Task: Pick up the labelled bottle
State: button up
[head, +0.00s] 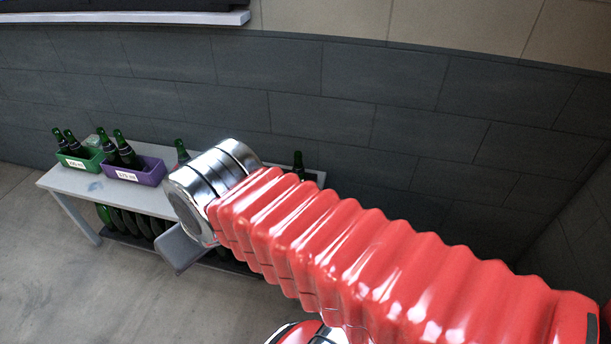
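Dark green bottles stand upright on a white table (66,184) at the left. Two are in a green box (75,164) and two in a purple box (148,177). Another bottle (181,152) shows just left of my metal wrist, its lower part hidden. One more bottle (298,162) shows behind my arm at the table's right end. I cannot tell which bottle is the labelled one; the boxes carry white labels. A grey plate-like part of my gripper (181,249) shows below the wrist, in front of the table. Its fingertips cannot be made out, and no held object is visible.
Several green bottles lie on a low shelf (122,240) under the table. A dark tiled wall (380,120) stands behind it. The floor (60,290) at the front left is clear. My red arm hides much of the table's right part.

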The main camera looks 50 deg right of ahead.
aim_at(298, 168)
jog(key=u, duration=0.05)
jog(key=i, duration=1)
jog(key=z, duration=0.05)
